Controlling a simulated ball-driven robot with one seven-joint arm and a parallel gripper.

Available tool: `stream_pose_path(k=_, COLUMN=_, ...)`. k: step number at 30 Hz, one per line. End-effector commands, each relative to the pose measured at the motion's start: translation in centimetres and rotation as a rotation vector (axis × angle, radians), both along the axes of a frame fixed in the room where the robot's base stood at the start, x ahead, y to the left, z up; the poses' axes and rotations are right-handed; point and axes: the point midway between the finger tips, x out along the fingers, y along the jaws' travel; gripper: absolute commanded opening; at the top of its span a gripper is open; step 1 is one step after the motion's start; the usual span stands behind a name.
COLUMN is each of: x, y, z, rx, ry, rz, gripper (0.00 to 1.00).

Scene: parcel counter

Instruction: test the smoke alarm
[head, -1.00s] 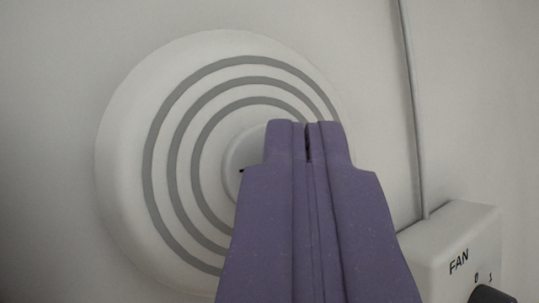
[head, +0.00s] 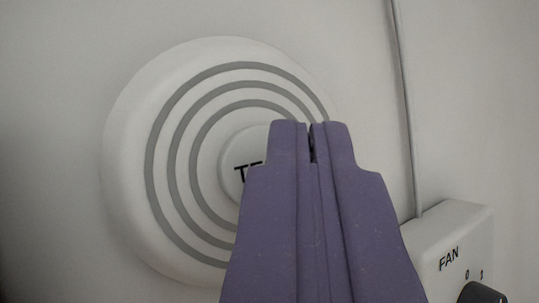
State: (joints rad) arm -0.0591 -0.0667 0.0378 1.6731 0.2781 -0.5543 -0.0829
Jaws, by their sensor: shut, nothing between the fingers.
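The smoke alarm (head: 128,170) is a round white disc with grey rings on the wall, left of centre. Its round white middle button (head: 233,160) carries dark lettering, of which "TE" shows. My gripper (head: 311,126) is purple and shut, with nothing between its fingers. It covers the right part of the button and the lower right of the alarm. Its tips lie right of the button in the picture. I cannot tell whether they touch the alarm.
A white box marked FAN (head: 452,240) with a dark knob (head: 482,293) sits on the wall at the lower right. A thin grey cable (head: 404,95) runs up from it. The wall at the upper left is bare.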

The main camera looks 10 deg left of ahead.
Motion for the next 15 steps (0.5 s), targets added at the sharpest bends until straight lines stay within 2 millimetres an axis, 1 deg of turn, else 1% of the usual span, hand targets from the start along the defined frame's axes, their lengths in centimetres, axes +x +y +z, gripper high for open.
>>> stream_pose_path(k=8, x=-2.3, y=-1.5, z=-0.4, rx=-0.001, ry=-0.003, rz=-0.001, gripper=0.00)
stream_pose_path(k=15, x=-4.5, y=-3.0, z=-0.3, rx=0.000, ry=-0.003, rz=-0.001, gripper=0.00)
